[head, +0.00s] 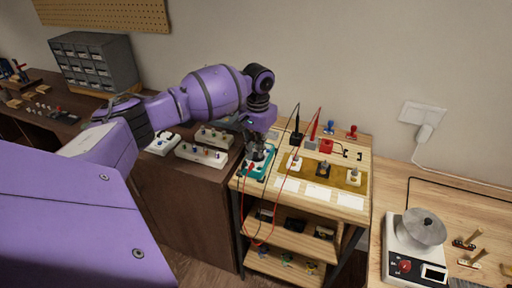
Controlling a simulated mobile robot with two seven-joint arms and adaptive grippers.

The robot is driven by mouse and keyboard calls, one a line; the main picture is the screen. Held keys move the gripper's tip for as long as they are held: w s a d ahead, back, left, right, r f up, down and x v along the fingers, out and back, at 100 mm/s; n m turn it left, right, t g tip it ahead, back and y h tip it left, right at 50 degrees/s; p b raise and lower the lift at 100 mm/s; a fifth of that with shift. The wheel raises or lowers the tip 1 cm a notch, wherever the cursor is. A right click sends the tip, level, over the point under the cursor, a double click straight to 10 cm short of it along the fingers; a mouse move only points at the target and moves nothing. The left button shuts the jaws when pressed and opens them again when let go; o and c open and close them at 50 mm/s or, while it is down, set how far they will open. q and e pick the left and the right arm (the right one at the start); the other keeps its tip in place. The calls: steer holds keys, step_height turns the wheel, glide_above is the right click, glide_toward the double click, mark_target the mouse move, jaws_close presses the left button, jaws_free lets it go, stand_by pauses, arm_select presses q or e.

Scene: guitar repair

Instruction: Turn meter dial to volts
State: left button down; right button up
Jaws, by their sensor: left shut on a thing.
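The meter (268,161) is a teal-cased device lying on the light wooden stand, near its left edge. A red lead and a black lead run from it. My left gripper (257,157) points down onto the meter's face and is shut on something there. The fingers hide the dial, so I cannot see its setting. My right gripper is not in view.
The wooden stand (337,217) also holds several switch-like parts on a tan strip, and probes stand behind it. A dark bench (190,190) with small pedal-like boxes is at left. A scale-like device (397,245) sits on the right bench.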

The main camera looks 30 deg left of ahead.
arm_select(q)
steer(key=shift+r+m+p, duration=0.2)
steer(key=shift+m+p, duration=0.15)
steer(key=shift+m, duration=0.75)
steer(key=shift+m+p, duration=0.35)
steer(key=shift+m, duration=0.25)
steer(key=shift+f+m, duration=0.2)
steer(key=shift+m, duration=0.6)
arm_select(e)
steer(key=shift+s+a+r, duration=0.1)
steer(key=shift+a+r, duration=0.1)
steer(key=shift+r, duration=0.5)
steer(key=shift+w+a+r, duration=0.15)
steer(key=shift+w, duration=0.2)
arm_select(q)
steer(key=c, duration=1.8)
jaws_free()
steer(key=shift+c, duration=0.2)
steer(key=shift+r, duration=0.2)
step_height(320, 180, up, 12)
steer(key=shift+f, duration=0.2)
steer(key=shift+s+f, duration=0.1)
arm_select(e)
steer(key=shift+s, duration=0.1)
